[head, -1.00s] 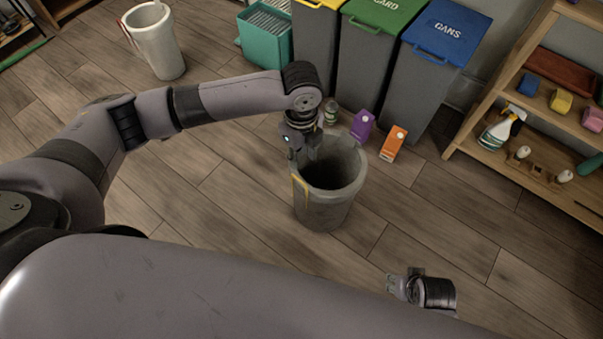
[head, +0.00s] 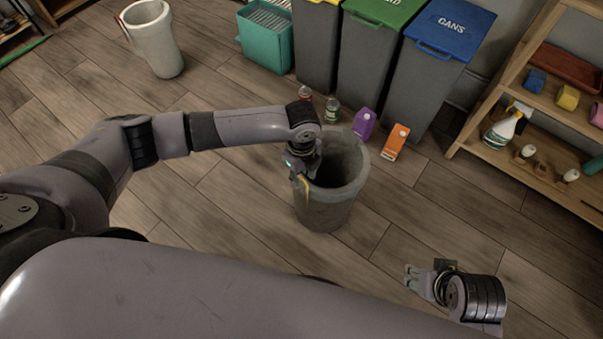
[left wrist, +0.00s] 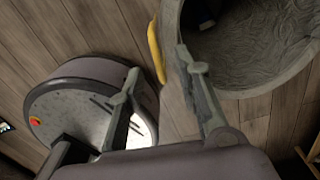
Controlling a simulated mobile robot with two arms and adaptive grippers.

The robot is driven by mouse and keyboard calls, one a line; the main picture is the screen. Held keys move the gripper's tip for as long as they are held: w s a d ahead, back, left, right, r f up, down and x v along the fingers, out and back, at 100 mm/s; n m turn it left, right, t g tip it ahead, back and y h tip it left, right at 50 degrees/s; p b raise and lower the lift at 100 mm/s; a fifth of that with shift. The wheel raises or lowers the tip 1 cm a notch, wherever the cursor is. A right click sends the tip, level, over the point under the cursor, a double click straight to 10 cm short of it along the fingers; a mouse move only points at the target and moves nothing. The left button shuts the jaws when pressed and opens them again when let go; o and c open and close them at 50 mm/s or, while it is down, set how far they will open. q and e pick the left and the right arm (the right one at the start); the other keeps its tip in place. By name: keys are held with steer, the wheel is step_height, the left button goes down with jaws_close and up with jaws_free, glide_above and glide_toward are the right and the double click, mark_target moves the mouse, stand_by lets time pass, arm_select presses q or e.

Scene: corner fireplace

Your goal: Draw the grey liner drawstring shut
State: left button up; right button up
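The grey liner (head: 354,150) lines a grey bin (head: 328,212) standing on the floor; its crumpled inside shows in the left wrist view (left wrist: 262,45). A yellow drawstring (head: 304,188) hangs outside the bin's left rim. In the left wrist view the drawstring (left wrist: 155,50) is a short curved yellow strap beside the rim. My left gripper (head: 297,175) is at that rim, close to the drawstring. Its fingers (left wrist: 160,63) are apart, with the strap's lower end near the gap; contact cannot be told. My right gripper (head: 411,278) is empty, low at the right, fingers apart.
Lidded sorting bins (head: 425,85) stand behind, with a purple carton (head: 363,124), an orange carton (head: 395,143) and jars (head: 332,108) before them. A wooden shelf (head: 520,155) is at right, a white-lined bin (head: 154,45) at back left. Floor right of the grey bin is clear.

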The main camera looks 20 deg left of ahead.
arm_select(q)
jaws_close()
stand_by(0.3)
steer(key=shift+r, duration=0.1)
stand_by(0.4)
